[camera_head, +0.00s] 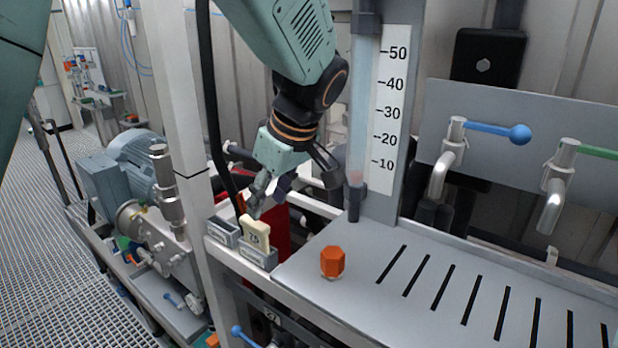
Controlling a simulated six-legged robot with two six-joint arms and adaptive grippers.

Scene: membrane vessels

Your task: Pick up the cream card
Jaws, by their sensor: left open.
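The cream card (256,233) stands upright in a small grey holder (258,258) at the front edge of the bench, left of centre. It bears a dark marking that looks like "75". My left gripper (277,205) comes down from above and is open. One fingertip is just above and behind the card's top left; the other finger points to the right, clear of it. I cannot tell whether the near fingertip touches the card. My right gripper is not in view.
A second grey holder (222,232) is left of the card. An orange hexagonal piece (332,262) stands on the slotted grey bench (370,290). A scaled sight tube (361,110) rises behind. Blue-handled (490,130) and green-handled taps are at right. A pale post (178,120) stands close on the left.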

